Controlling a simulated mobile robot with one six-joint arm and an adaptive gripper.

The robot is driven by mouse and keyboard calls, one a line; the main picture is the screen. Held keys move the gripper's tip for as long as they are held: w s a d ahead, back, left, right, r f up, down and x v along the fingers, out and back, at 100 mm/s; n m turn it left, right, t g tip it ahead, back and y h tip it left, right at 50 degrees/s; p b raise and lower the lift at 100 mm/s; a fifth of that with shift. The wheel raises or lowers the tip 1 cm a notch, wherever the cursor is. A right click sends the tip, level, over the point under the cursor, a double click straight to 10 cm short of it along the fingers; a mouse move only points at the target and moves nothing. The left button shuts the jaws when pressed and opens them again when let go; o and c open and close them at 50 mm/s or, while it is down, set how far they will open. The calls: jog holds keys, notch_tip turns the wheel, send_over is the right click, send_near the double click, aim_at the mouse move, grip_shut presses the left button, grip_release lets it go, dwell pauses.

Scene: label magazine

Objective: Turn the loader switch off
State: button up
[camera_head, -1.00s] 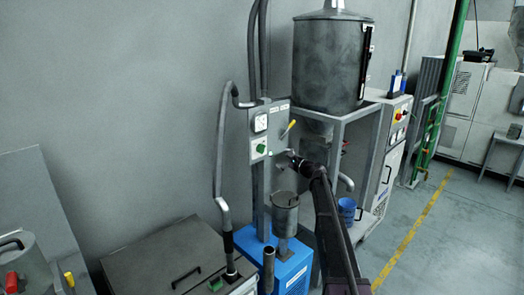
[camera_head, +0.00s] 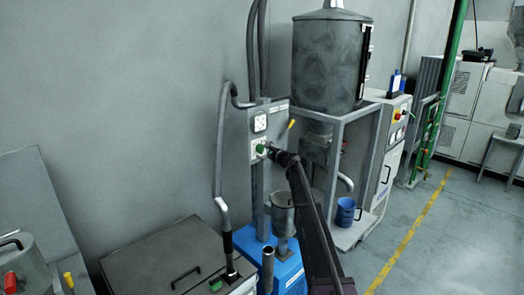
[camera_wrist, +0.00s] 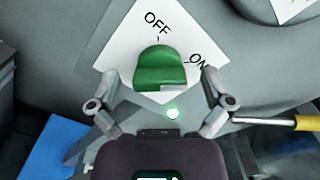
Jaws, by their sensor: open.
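The loader switch is a green knob (camera_wrist: 160,68) on a white plate (camera_wrist: 120,45) marked OFF and ON. In the head view the knob (camera_head: 261,148) is on the lower part of a grey control box (camera_head: 283,108). I cannot tell surely which mark the knob points to. My gripper (camera_wrist: 160,76) is open, one finger on each side of the knob, with visible gaps. In the head view my gripper (camera_head: 270,151) is at the box, just right of the knob. Contact cannot be told.
A lever with a yellow handle (camera_head: 291,124) sticks out right of the box and shows in the wrist view (camera_wrist: 305,123). A large grey hopper (camera_head: 327,62) on a frame stands to the right. A metal cup (camera_head: 283,214) is below my arm.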

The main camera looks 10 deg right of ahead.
jog(key=shift+w+a, duration=0.1)
jog(key=shift+w, duration=0.1)
jog(key=shift+c, duration=0.2)
jog(key=c, duration=1.1)
